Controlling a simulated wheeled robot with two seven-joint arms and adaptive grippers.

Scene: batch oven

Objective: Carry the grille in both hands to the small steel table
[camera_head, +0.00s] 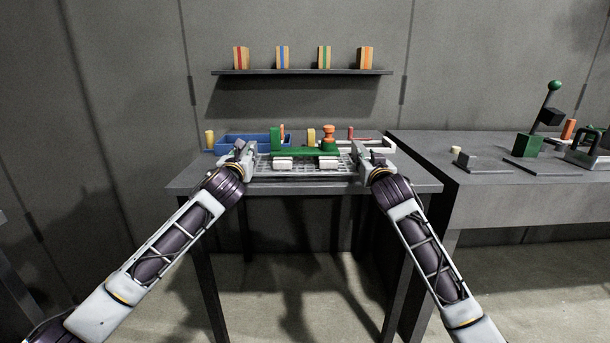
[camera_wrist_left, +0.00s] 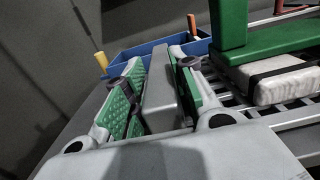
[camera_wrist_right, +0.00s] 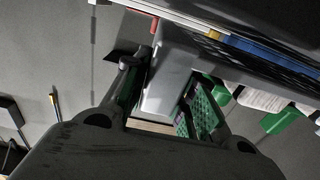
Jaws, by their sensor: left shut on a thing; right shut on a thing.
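The grille (camera_head: 345,172) is a pale metal grid, level, over the small steel table (camera_head: 188,185). I cannot tell whether it touches the top. A green piece with white blocks (camera_head: 305,150) rests on it. My left gripper (camera_head: 243,158) is shut on the grille's left end; in the left wrist view its green-padded fingers (camera_wrist_left: 155,100) close around a grey handle (camera_wrist_left: 163,88). My right gripper (camera_head: 368,162) is shut on the right end; in the right wrist view its fingers (camera_wrist_right: 160,100) close on a similar handle (camera_wrist_right: 172,75).
Behind the grille stand a blue bin (camera_head: 230,143) and a pale bin (camera_head: 380,144). A larger bench (camera_head: 500,190) with fixtures adjoins on the right. A wall shelf (camera_head: 300,72) holds several striped blocks. The table's front strip is clear.

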